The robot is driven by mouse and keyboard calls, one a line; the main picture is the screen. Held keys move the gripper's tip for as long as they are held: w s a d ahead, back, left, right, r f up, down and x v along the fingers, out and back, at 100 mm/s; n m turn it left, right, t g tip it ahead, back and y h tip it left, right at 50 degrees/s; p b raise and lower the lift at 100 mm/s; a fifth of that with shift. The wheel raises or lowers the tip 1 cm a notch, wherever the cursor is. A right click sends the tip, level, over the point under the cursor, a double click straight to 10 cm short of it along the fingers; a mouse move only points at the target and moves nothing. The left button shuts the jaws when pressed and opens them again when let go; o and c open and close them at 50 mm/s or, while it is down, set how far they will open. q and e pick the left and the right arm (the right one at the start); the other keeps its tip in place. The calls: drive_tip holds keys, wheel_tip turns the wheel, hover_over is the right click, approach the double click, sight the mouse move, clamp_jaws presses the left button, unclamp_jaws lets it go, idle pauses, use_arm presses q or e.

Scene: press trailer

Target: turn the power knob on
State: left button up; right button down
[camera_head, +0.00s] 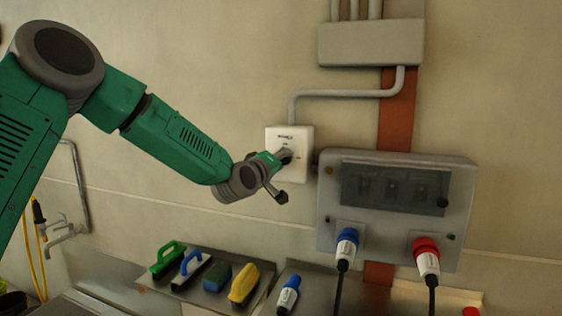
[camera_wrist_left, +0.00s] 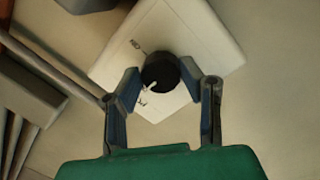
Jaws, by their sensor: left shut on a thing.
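The power knob (camera_wrist_left: 160,72) is round and black, on a white switch box (camera_head: 302,140) on the wall. The box also fills the top middle of the left wrist view (camera_wrist_left: 205,28). My left gripper (camera_head: 284,168) is at the box, and its fingers hide most of the knob in the head view. In the left wrist view my left gripper (camera_wrist_left: 168,88) has one finger on each side of the knob and is shut on it. A white mark on the knob points to the lower left, near a small printed label. Another label sits at the upper left. My right gripper is not in view.
A grey panel (camera_head: 325,215) with a blue plug (camera_head: 347,240) and a red plug (camera_head: 426,250) is right of the box. A grey conduit (camera_head: 340,94) runs above it. Several coloured brushes and blocks lie on a metal shelf (camera_head: 150,290) below.

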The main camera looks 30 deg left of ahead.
use_arm(q)
drive_tip(key=shift+a+f, duration=0.1)
drive_tip(key=shift+f, duration=0.05)
idle(0.3)
drive_tip(key=m, duration=0.4)
drive_tip(key=shift+r+m+g, duration=0.3)
drive_tip(key=shift+r, duration=0.1)
drive_tip(key=m, duration=0.4)
drive_tip(key=shift+w+r, duration=0.1)
drive_tip(key=shift+r, duration=0.15)
drive_tip(key=m, duration=0.3)
drive_tip(key=shift+m+g+y, duration=0.3)
drive_tip(key=shift+y, duration=0.1)
drive_tip(key=m+b, duration=0.1)
drive_tip(key=m, duration=0.3)
drive_tip(key=shift+y+b, duration=0.35)
drive_tip(key=shift+y, duration=0.05)
